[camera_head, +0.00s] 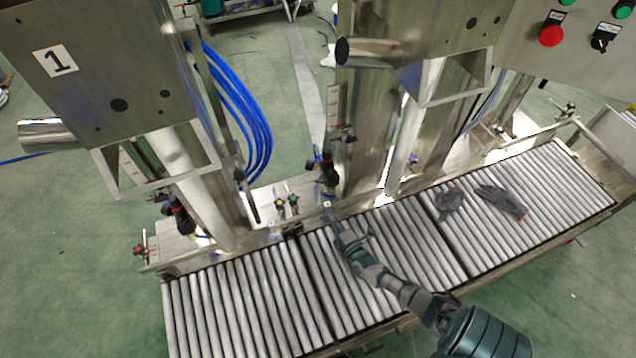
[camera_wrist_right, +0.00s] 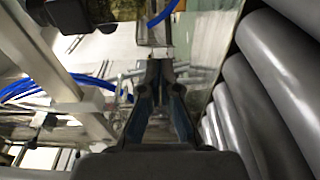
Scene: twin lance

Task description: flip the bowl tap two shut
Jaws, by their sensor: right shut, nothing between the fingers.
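My right gripper (camera_head: 331,213) reaches over the roller conveyor to the base of the second, middle machine. Its fingers are shut and empty; they also show in the right wrist view (camera_wrist_right: 160,66). Just beyond the fingertips stands a dark fitting with a red part (camera_head: 329,172), on the front of that machine. Two small valves, one with a yellow part (camera_head: 280,203) and one green (camera_head: 293,200), stand left of the gripper. I cannot tell which of these is bowl tap two, nor its handle's position. In the wrist view a metal bracket (camera_wrist_right: 155,35) lies just ahead of the fingers. My left gripper is out of view.
The roller conveyor (camera_head: 240,300) runs below the machines; grey gloves (camera_head: 503,200) lie on it at right. The machine marked 1 (camera_head: 110,90) stands at left, with blue hoses (camera_head: 245,110) beside it. A control panel (camera_head: 575,40) is at upper right.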

